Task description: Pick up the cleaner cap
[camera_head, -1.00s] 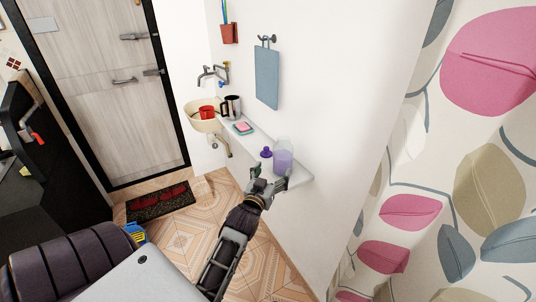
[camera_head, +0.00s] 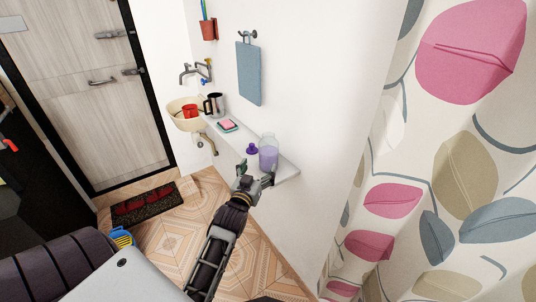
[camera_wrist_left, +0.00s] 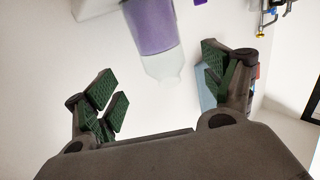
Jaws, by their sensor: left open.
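The cleaner cap (camera_head: 252,148) is small and purple and sits on the white wall shelf (camera_head: 287,170), just left of the cleaner bottle. The bottle (camera_head: 268,155) is clear with purple liquid and stands upright near the shelf's near end. My left gripper (camera_head: 257,178) is open and empty, just in front of the shelf's near end, apart from the cap. In the left wrist view, the open green-padded fingers (camera_wrist_left: 160,88) are spread, with the bottle (camera_wrist_left: 150,28) beyond them. A sliver of the purple cap (camera_wrist_left: 200,2) shows at the top edge. My right gripper is not in view.
Farther along the shelf are a pink-and-green sponge (camera_head: 227,125), a metal mug (camera_head: 214,105) and a basin (camera_head: 186,122) with a red cup (camera_head: 190,111). A blue towel (camera_head: 249,72) hangs above. A leaf-patterned curtain (camera_head: 455,150) fills the right side.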

